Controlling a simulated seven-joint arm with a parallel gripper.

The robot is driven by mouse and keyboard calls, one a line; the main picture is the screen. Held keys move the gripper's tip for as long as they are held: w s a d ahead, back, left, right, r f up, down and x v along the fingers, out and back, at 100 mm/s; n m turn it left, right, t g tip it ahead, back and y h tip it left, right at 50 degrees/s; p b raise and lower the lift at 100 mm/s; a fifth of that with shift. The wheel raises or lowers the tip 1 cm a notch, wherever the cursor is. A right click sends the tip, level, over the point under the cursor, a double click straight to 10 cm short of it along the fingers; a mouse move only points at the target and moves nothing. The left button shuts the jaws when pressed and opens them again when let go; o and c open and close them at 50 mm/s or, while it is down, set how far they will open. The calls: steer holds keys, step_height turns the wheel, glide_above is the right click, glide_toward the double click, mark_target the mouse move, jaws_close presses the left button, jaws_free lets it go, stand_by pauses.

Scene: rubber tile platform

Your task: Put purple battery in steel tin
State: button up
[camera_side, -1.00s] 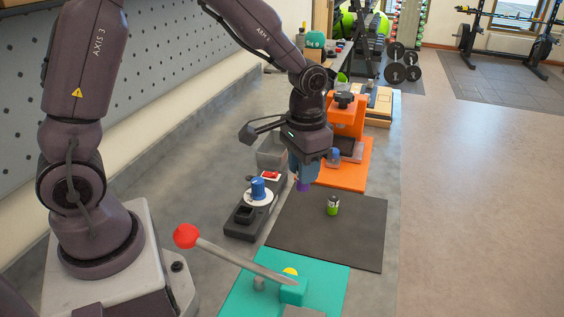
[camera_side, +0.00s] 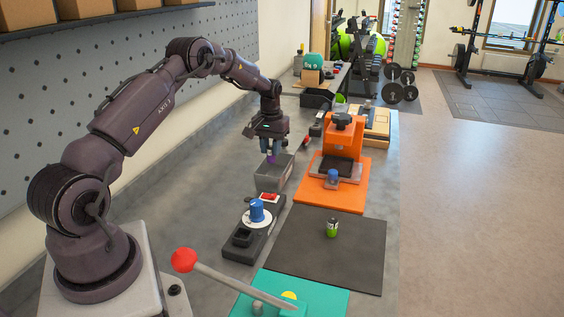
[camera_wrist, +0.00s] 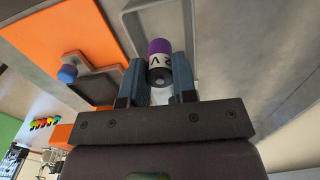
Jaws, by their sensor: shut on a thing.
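The purple battery (camera_wrist: 160,50) has a purple end, a white band with dark marks and a dark end. It is held between the two blue fingers of my gripper (camera_wrist: 159,75), which is shut on it. In the side view my gripper (camera_side: 272,152) is above the steel tin, and the battery's purple end (camera_side: 272,158) points down. The steel tin (camera_side: 270,180) is a grey open box on the bench; its rim (camera_wrist: 130,20) shows at the top of the wrist view, close to the battery. The inside of the tin is mostly hidden.
An orange press (camera_side: 343,145) stands on an orange mat right of the tin. A black device with a blue knob (camera_side: 257,211) is in front. A green battery (camera_side: 332,227) stands on the dark mat (camera_side: 300,245). A red-knobbed lever (camera_side: 184,260) is nearest.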

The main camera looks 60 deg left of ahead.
steer(key=shift+n, duration=0.3)
steer(key=shift+w+a+f, duration=0.2)
steer(key=shift+f, duration=1.05)
steer(key=shift+w+a+f, duration=0.15)
steer(key=shift+a+f, duration=0.1)
steer(key=shift+f, duration=1)
steer(key=shift+w+a+f, duration=0.2)
steer(key=shift+f, duration=1.05)
steer(key=shift+f, duration=0.3)
steer(key=o, duration=1)
steer(key=shift+f, duration=0.1)
step_height(320, 180, up, 7)
steer(key=shift+r, duration=0.1)
